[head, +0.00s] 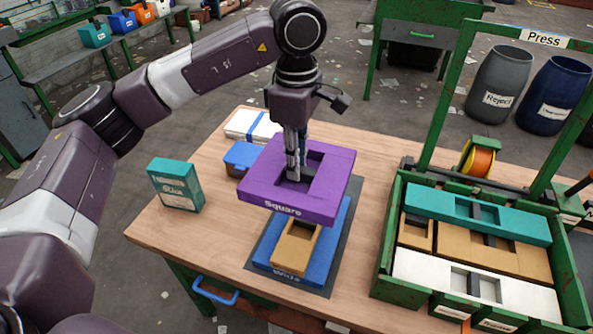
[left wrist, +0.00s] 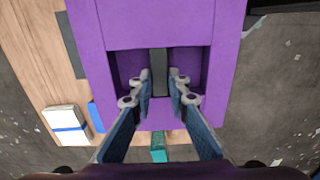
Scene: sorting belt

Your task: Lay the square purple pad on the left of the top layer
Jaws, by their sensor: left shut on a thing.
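The square purple pad (head: 335,200), labelled "Square", has an open middle with a grey bar (left wrist: 159,72) across it. My left gripper (head: 293,176) reaches down into that opening and is shut on the pad by its bar. In the left wrist view the two fingers (left wrist: 160,88) flank the bar. The pad looks level and covers the far part of a stack: a blue pad (head: 280,272) labelled "Wide" with a tan pad (head: 297,246) on it. Whether the purple pad touches the stack is hidden. My right gripper is not in view.
The stack lies on a dark mat (head: 324,288) on the wooden table (head: 365,178). A teal box (head: 176,186) stands left, a blue-lidded box (head: 240,158) and white stack (head: 248,124) behind.

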